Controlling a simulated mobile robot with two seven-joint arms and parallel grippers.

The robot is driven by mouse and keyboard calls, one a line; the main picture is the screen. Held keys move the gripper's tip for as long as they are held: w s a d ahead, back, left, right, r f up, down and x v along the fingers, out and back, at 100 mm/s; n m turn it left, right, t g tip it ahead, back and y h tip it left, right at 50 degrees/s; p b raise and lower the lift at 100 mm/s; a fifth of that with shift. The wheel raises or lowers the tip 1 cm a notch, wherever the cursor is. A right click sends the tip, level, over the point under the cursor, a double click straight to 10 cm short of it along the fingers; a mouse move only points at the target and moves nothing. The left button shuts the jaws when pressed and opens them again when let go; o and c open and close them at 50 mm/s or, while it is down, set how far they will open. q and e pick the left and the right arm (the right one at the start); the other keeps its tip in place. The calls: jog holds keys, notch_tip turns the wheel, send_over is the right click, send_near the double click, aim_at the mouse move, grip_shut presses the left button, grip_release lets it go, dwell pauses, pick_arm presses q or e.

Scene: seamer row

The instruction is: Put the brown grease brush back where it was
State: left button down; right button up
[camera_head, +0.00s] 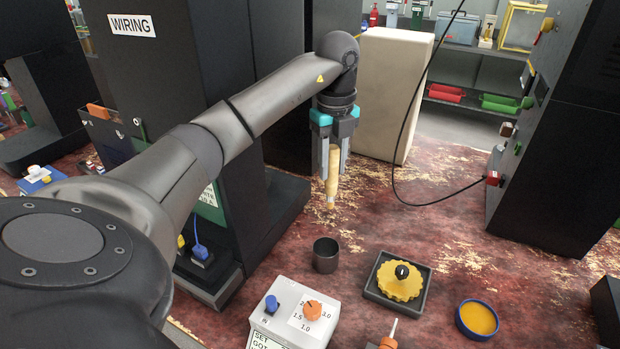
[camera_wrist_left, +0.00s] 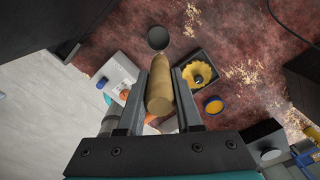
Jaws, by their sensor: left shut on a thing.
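My left gripper (camera_head: 332,176) points downward and is shut on the brown grease brush (camera_head: 332,180). The brush is a tan, tapering handle that hangs upright between the fingers, with its narrow end lowest. In the left wrist view the brush (camera_wrist_left: 160,92) lies between the two fingers. A dark open cup (camera_head: 326,256) stands below the brush and apart from it. The cup also shows in the left wrist view (camera_wrist_left: 158,38), beyond the brush's end. The cup looks empty. My right gripper does not show.
A white box with a blue switch and orange knob (camera_head: 313,310) stands in front of the cup. Right of it are a dark tray (camera_head: 418,303) with a yellow gear and a blue-rimmed round dish (camera_head: 477,318). A black cable (camera_head: 397,165) hangs right of the gripper.

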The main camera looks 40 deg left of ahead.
aim_at(328, 207)
pick_arm(q)
jog(key=shift+s+a+f, duration=0.1)
jog(key=shift+a+f, duration=0.05)
jog(key=shift+f, duration=0.1)
notch_tip(328, 207, down, 13)
jog(key=shift+r+b, duration=0.1)
jog(key=shift+b, duration=1.15)
notch_tip(328, 207, down, 7)
jog(key=b, duration=0.1)
jog(key=shift+r, duration=0.15)
jog(key=c, duration=0.9)
grip_release()
jog(key=o, duration=0.3)
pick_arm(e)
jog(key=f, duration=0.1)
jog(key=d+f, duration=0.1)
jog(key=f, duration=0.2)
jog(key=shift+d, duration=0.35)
